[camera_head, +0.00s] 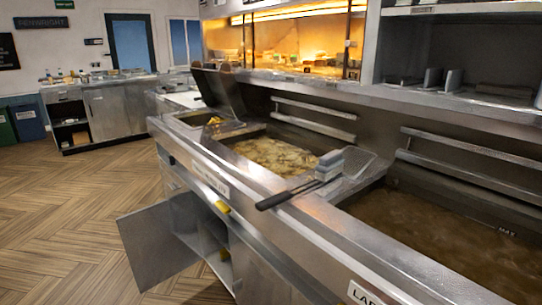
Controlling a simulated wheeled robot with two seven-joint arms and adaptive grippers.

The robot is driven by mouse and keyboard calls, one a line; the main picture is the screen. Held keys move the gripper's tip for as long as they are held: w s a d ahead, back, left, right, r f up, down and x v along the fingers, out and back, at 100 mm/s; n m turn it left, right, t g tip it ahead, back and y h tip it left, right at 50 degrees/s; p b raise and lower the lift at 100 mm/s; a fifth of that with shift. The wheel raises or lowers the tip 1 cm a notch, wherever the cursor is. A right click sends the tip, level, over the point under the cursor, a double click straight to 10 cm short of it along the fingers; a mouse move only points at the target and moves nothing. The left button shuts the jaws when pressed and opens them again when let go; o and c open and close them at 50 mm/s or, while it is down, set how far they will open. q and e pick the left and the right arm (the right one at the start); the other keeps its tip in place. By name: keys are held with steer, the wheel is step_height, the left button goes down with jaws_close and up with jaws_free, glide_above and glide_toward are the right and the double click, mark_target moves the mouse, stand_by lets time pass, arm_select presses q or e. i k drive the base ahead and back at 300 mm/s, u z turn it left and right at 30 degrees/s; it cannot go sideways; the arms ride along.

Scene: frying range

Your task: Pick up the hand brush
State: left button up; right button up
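I cannot make out a hand brush for certain. A long black handle (285,194) lies across the steel divider between the two nearer frying vats, pointing to the lower left. At its upper right end are a small grey block-like object (328,164) and a flat mesh-like piece (361,164). Whether the handle belongs to the block or to the mesh piece is too small to tell. Neither of my grippers is in view.
The frying range runs diagonally from the back left to the front right. A middle vat (272,157) and a near vat (440,235) hold brown oil. A cupboard door (157,245) stands open into the aisle. The wooden floor (70,210) at left is clear.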

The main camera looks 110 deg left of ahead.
mark_target(330, 165)
steer(key=u, duration=2.2)
